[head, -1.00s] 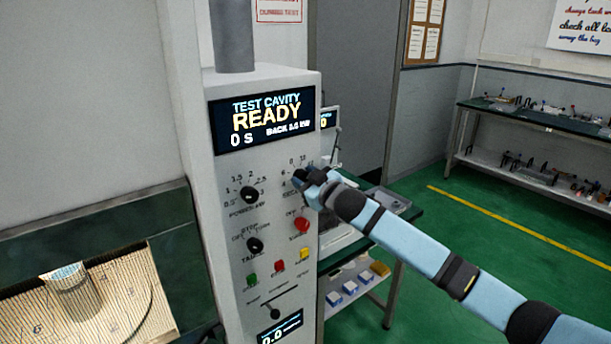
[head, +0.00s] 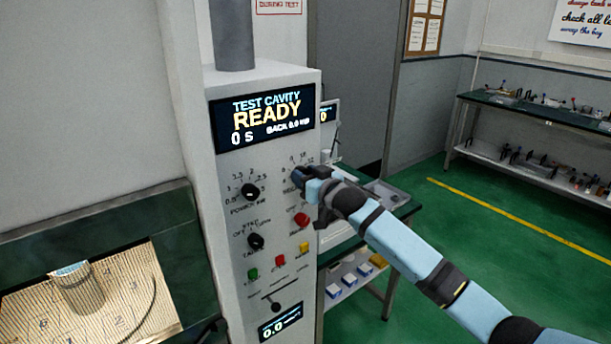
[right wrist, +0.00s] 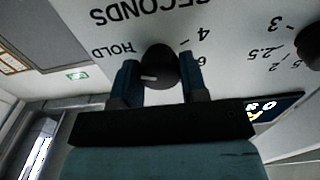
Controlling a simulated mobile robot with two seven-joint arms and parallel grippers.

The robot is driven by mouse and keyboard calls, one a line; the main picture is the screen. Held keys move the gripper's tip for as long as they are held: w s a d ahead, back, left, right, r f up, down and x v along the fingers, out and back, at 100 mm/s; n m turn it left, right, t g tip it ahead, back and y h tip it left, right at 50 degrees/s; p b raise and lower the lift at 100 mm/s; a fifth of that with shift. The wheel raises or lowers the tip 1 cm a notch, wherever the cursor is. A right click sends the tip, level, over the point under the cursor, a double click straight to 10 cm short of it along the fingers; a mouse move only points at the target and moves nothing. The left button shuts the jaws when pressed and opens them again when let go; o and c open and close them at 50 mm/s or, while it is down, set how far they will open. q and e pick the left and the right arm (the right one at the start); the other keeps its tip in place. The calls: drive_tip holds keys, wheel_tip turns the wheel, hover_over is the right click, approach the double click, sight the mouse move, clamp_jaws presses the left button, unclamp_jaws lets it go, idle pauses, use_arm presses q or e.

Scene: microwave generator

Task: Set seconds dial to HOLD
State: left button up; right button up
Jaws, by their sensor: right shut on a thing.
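The seconds dial (right wrist: 158,68) is a black round knob on the light panel, seen upside down in the right wrist view. Its white mark lies on the left side of its face. The word HOLD (right wrist: 111,51) is printed left of the knob, and a 4 and a 6 are on the right. My right gripper (right wrist: 158,78) has one blue finger on each side of the knob and is shut on it. In the head view my right gripper (head: 302,181) covers most of the dial. My left gripper is not in view.
The panel display (head: 264,117) reads READY and 0 S. The power dial (head: 250,192) and another knob (head: 255,241) are to the left. A red button (head: 302,220) is just below my gripper. A side table with a tray (head: 385,194) stands behind my right arm.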

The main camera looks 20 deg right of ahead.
drive_tip(key=o, duration=0.9)
drive_tip(key=shift+o, duration=0.2)
drive_tip(key=b+v, duration=0.3)
drive_tip(key=v, duration=1)
drive_tip(key=shift+s, duration=0.4)
drive_tip(key=shift+d, duration=0.1)
